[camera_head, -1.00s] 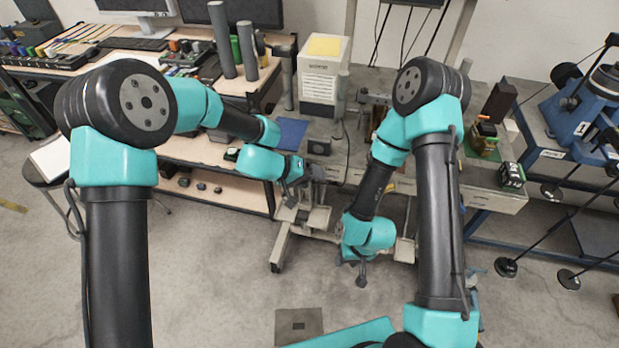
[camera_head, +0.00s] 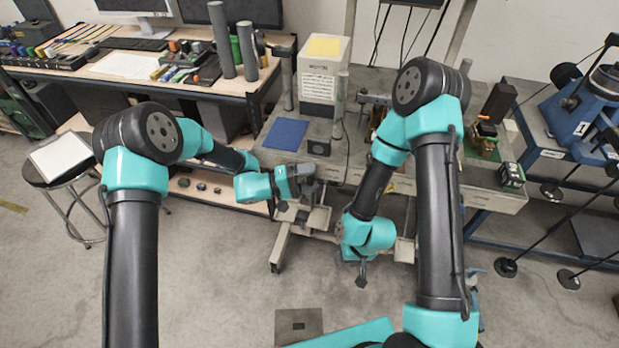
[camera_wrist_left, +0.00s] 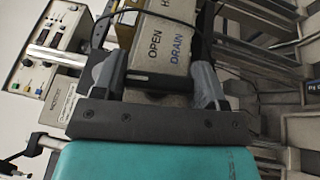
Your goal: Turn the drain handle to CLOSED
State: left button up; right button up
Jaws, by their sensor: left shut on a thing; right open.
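My left gripper (camera_head: 308,180) is at the front edge of the grey bench (camera_head: 345,165). In the left wrist view its fingers (camera_wrist_left: 157,72) stand either side of a grey block with dark OPEN and blue DRAIN lettering (camera_wrist_left: 163,47). My right gripper (camera_head: 361,277) is open and empty, lower and in front of the bench, pointing down.
A white box with a yellow top (camera_head: 322,68) and a blue mat (camera_head: 286,134) are on the bench. A desk with tools (camera_head: 150,68) stands at the left, beside a stool (camera_head: 62,160). Blue machinery (camera_head: 585,110) stands at the right.

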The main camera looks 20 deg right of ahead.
pick_arm(q)
jog(key=n+h, duration=0.2)
jog(key=h, duration=0.1)
jog(key=shift+h, duration=0.3)
jog(key=shift+n+t+h, duration=1.4)
jog(key=shift+n+h, duration=0.2)
jog(key=shift+h, duration=0.1)
jog(key=shift+t, duration=0.3)
jog(key=o, duration=0.9)
jog(key=shift+o, duration=0.2)
jog(key=v, duration=1.7)
jog(key=shift+f, duration=0.15)
jog(key=shift+w+a, duration=0.1)
jog(key=shift+a, duration=0.05)
